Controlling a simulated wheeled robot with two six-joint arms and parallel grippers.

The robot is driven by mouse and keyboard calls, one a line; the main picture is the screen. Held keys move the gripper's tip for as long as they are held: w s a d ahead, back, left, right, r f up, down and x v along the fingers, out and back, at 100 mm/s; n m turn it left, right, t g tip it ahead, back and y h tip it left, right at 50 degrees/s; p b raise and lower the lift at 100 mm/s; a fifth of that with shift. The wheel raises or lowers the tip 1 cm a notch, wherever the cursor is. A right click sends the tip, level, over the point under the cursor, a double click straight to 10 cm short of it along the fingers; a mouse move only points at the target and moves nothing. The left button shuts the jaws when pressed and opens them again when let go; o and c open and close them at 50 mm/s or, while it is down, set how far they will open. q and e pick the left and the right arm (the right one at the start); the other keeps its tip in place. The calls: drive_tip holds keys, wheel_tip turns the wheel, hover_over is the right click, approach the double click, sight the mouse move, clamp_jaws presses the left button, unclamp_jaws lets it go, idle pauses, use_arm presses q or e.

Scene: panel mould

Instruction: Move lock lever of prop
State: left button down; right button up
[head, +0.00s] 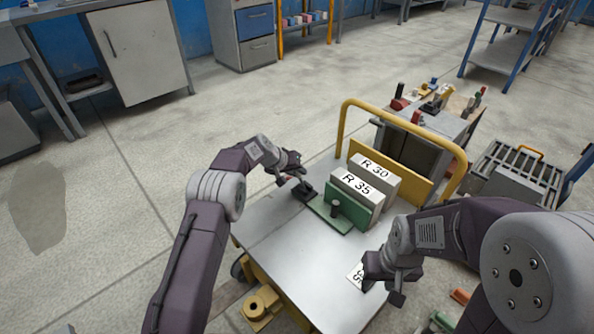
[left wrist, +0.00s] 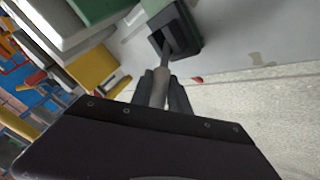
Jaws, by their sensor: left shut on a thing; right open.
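The prop is a green piece (head: 330,212) with a black knob, lying on the cart top against the R 35 block (head: 357,190). A black lock housing (head: 303,191) sits at its left end. In the left wrist view the housing (left wrist: 176,38) has a square opening, and a grey lever (left wrist: 163,66) comes out of it. My left gripper (head: 290,168) is shut on the lever, and its fingers (left wrist: 166,90) show on both sides of it. My right gripper (head: 384,288) is open at the cart's right side, by a white label card (head: 357,277).
The R 30 block (head: 375,174) stands behind R 35, before a yellow panel and a yellow cart rail (head: 343,128). The cart top (head: 275,240) is clear at the front left. A tool-covered stand (head: 425,125) is behind.

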use_arm(q)
drive_tip(key=c, duration=1.5)
unclamp_jaws()
drive_tip(key=shift+f, duration=0.1)
drive_tip(key=p+v, duration=0.3)
drive_tip(key=v, duration=0.6)
drive_tip(key=shift+a, duration=0.1)
